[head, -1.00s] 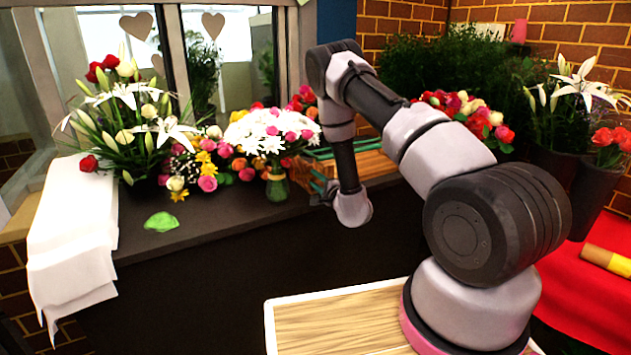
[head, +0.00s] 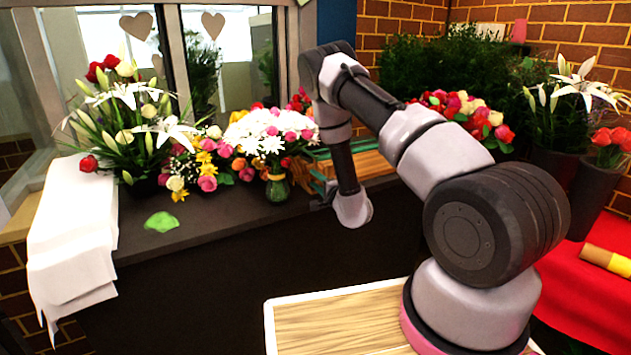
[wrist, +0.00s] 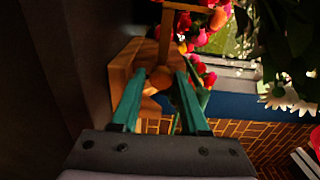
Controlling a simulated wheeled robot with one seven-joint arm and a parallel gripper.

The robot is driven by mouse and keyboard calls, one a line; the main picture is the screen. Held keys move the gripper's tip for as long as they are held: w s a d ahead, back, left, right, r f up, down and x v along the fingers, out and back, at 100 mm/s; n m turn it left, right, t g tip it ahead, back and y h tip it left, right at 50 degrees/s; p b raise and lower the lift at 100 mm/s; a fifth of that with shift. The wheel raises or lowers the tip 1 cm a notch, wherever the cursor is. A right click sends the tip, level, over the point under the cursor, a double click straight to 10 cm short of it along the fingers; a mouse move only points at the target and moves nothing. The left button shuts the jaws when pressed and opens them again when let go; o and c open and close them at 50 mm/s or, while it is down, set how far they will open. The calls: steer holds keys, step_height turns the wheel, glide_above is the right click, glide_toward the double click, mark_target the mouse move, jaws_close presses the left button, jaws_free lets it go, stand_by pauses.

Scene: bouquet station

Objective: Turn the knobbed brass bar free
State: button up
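In the wrist view, a rounded orange-brown knob (wrist: 158,78) sits between the tips of my gripper's two teal fingers (wrist: 160,82). A thin brass-coloured bar (wrist: 166,38) runs up from near the knob to a crosspiece at the top edge. The fingers stand apart, one on each side of the knob. I cannot tell whether they press on it or have a small gap. In the head view my gripper (head: 319,192) is small and dark, low in front of the wooden crate (head: 372,166). The knob and bar cannot be made out there.
A glass vase (head: 278,188) of white daisies stands on the dark counter (head: 215,232) just left of my gripper. A green crumpled piece (head: 161,222) and white paper (head: 72,235) lie farther left. Red and pink flowers (wrist: 203,35) are close beyond the fingers in the wrist view.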

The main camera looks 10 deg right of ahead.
steer(key=shift+o, duration=0.8)
steer(key=v, duration=1)
steer(key=shift+s+d, duration=0.15)
steer(key=shift+s, duration=0.25)
